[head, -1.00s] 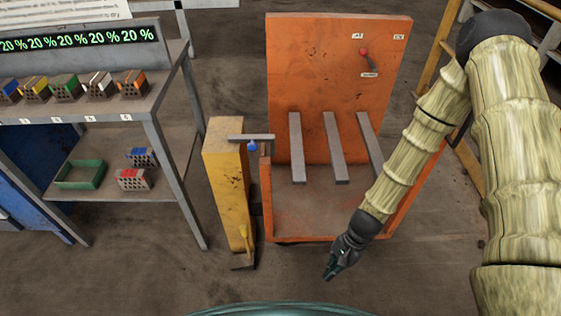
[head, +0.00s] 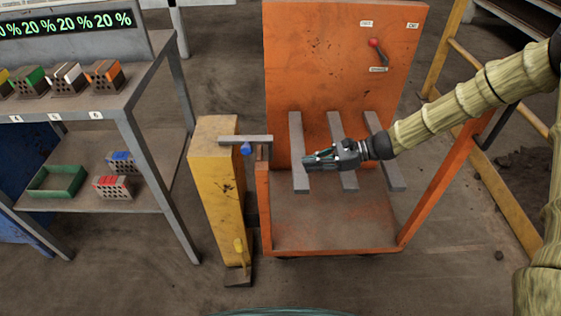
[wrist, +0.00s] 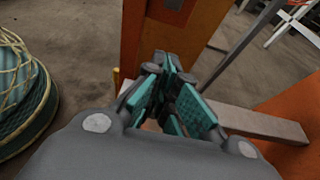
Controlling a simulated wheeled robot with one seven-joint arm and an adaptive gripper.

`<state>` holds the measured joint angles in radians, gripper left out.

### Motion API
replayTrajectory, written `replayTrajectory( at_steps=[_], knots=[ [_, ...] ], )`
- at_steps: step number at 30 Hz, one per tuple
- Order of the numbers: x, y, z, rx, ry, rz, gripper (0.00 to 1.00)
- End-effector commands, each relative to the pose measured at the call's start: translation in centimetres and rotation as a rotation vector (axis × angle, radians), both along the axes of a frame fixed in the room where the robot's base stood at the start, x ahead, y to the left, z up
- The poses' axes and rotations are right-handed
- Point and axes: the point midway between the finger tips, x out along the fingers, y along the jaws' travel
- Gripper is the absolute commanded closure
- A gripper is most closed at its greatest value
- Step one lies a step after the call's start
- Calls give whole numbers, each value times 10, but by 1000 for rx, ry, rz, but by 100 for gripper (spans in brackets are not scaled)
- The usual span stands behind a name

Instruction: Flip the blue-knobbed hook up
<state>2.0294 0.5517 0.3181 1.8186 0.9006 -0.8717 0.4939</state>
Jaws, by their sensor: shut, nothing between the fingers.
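The blue knob (head: 246,149) hangs under a grey metal hook bar (head: 240,139) that runs from the top of the yellow post (head: 222,185) to the orange cart (head: 328,212). The bar lies about level across the gap between them. My gripper (head: 308,160) is over the cart, to the right of the blue knob and apart from it, with its fingers pointing left. Its fingers are shut and empty. In the wrist view, my gripper (wrist: 172,80) has teal-padded fingers close together. I cannot make out the blue knob in the wrist view.
Several grey bars (head: 299,135) stick out from the cart's back panel around my gripper. A red-knobbed lever (head: 375,45) is on that panel. A yellow knob (head: 239,246) is low on the post. A shelf (head: 100,205) with bricks and a green tray (head: 57,181) stands left.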

Motion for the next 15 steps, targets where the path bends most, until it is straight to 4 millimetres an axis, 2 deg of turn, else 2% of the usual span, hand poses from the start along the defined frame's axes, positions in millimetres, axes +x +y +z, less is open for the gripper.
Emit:
replayTrajectory(
  at_steps=[8, 15],
  knots=[
    [-1, 12, -6, -1, 1, 1, 100],
    [-1, 47, -20, -3, 2, 3, 100]
  ],
)
